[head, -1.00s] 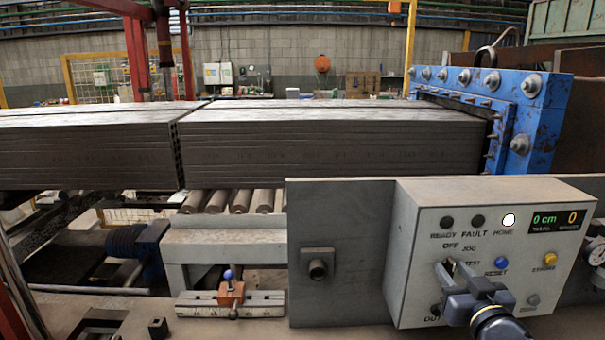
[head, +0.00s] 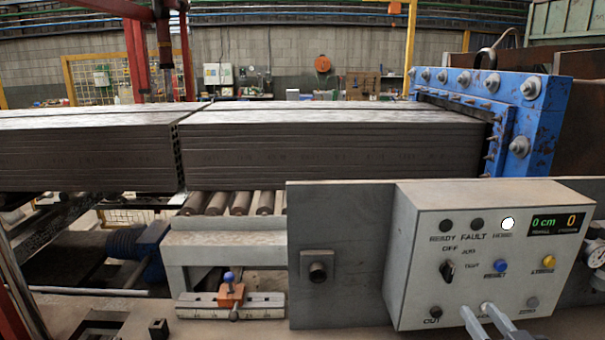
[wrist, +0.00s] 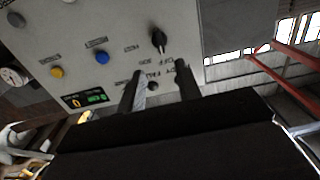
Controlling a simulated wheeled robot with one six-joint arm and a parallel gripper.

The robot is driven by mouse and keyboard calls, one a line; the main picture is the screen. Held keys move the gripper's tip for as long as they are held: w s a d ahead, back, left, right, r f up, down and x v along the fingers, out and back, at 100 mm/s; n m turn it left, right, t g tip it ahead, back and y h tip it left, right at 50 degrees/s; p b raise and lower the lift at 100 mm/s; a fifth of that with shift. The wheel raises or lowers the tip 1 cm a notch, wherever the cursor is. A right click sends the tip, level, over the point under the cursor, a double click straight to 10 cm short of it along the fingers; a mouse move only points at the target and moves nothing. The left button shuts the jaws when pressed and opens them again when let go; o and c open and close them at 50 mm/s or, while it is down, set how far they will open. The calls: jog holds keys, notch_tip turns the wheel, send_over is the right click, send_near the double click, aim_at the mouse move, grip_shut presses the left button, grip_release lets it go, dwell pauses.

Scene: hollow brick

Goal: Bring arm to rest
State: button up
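My gripper (head: 476,307) shows at the bottom edge of the head view, in front of the lower part of the grey control box (head: 412,290). Its two fingers are apart with nothing between them. In the wrist view my gripper (wrist: 159,68) also shows spread and empty. The black selector knob (head: 448,271) on the box stands clear above the fingers. It also shows in the wrist view (wrist: 158,40), beyond the fingertips and apart from them. The rest of my arm is out of the head view.
The box carries a blue button (head: 501,265), a yellow button (head: 549,262), a white-lit HOME lamp (head: 507,223) and a display (head: 556,222) reading 0 cm and 0. Behind are the clay column (head: 330,150), rollers (head: 240,203) and blue die frame (head: 545,110).

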aim_at(454, 273)
jog(key=w, duration=1.1)
jog(key=shift+w+a+b, duration=0.1)
jog(key=shift+a+b, duration=0.15)
jog(key=shift+b, duration=0.1)
jog(key=shift+d+r+m+p, duration=0.1)
jog(key=shift+r+m+p, duration=0.1)
jog(key=shift+m+p, duration=0.45)
jog(key=shift+s+m+p, duration=0.2)
jog(key=shift+m+p, duration=0.25)
jog(key=shift+m, duration=0.1)
jog(key=m+p, duration=0.4)
jog(key=m, duration=0.2)
jog(key=shift+d+m+p, duration=0.15)
jog(key=shift+m+p, duration=0.15)
jog(key=shift+p, duration=0.1)
jog(key=s, duration=0.6)
jog(key=shift+s+f+b, duration=0.25)
jog(key=shift+b, duration=0.2)
jog(key=shift+d, duration=0.1)
